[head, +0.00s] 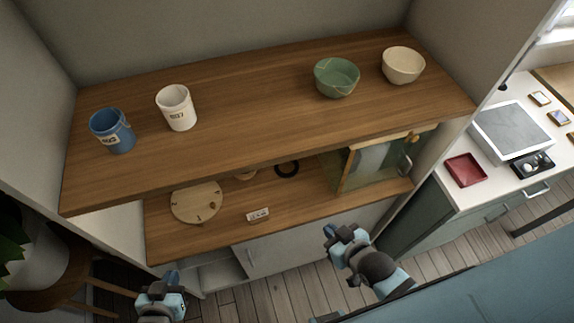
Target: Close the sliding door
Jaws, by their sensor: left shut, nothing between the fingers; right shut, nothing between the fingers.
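The sliding door (305,238) is a pale panel under the lower wooden shelf. A small handle (250,255) is near its left edge. To the left of that edge an opening shows the cabinet inside (213,270), so the door stands partly open. My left gripper (170,279) is shut and empty, low in the picture, to the left of the handle and apart from it. My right gripper (338,234) is shut and empty, in front of the right part of the door in the picture. I cannot tell whether it touches the panel.
The upper shelf (240,110) holds a blue mug, a white mug and two bowls. The lower shelf (225,225) holds a clock face, a small label and a framed case. A plant and stool (65,265) stand left. A white-topped counter (490,190) stands right.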

